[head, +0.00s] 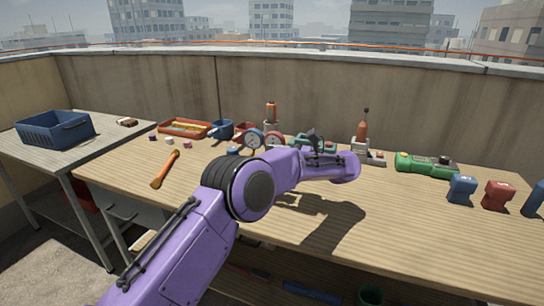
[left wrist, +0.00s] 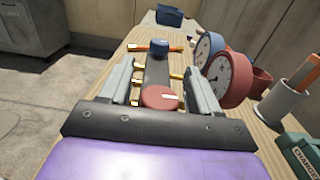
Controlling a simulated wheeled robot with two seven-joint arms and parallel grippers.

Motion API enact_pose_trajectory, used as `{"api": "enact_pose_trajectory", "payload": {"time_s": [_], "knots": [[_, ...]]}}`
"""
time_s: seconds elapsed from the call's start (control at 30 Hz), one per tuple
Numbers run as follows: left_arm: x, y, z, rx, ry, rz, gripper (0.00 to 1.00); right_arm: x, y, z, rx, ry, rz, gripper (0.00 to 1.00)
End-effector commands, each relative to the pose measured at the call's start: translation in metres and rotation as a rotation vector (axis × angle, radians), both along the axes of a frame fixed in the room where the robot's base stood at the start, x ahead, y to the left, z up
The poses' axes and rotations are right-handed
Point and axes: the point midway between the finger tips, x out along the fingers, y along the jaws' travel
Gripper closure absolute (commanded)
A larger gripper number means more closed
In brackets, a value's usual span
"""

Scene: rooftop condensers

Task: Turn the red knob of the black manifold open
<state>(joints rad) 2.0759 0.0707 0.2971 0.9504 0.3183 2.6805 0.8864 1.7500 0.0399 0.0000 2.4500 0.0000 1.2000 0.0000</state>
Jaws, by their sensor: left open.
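In the left wrist view, the dark manifold (left wrist: 155,74) lies on the bench with brass fittings along its sides. Its round red knob (left wrist: 157,98), with a pale mark on top, is at the near end; a blue knob (left wrist: 159,47) is at the far end. My left gripper (left wrist: 160,82) is open, one finger on either side of the manifold, with the red knob between them near the palm. I cannot tell whether a finger touches the knob. In the head view, my purple arm hides the red knob and the fingers. My right gripper is not in view.
A blue gauge (head: 254,138) and a red gauge (head: 276,138) stand beside the manifold. A green tool (head: 424,165) and several blue and red blocks are to the right. An orange-handled tool (head: 165,169) lies left. The front right bench is clear.

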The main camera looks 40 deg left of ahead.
Motion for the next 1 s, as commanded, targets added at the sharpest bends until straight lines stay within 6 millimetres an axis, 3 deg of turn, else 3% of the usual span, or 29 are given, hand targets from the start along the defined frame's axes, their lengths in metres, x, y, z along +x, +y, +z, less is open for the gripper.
{"api": "enact_pose_trajectory", "payload": {"time_s": [0.17,0.43,0.73,1.0], "knots": [[0.005,-0.017,-0.001,0.002,0.000,-0.002,0.38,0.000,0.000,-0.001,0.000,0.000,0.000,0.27],[0.022,-0.082,-0.001,0.002,-0.005,-0.007,0.38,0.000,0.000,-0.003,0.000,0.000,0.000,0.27],[0.027,-0.099,0.000,0.001,0.000,0.001,0.38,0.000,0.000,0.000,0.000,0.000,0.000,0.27],[0.027,-0.101,0.000,0.000,0.000,0.000,0.38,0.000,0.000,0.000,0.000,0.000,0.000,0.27]]}}
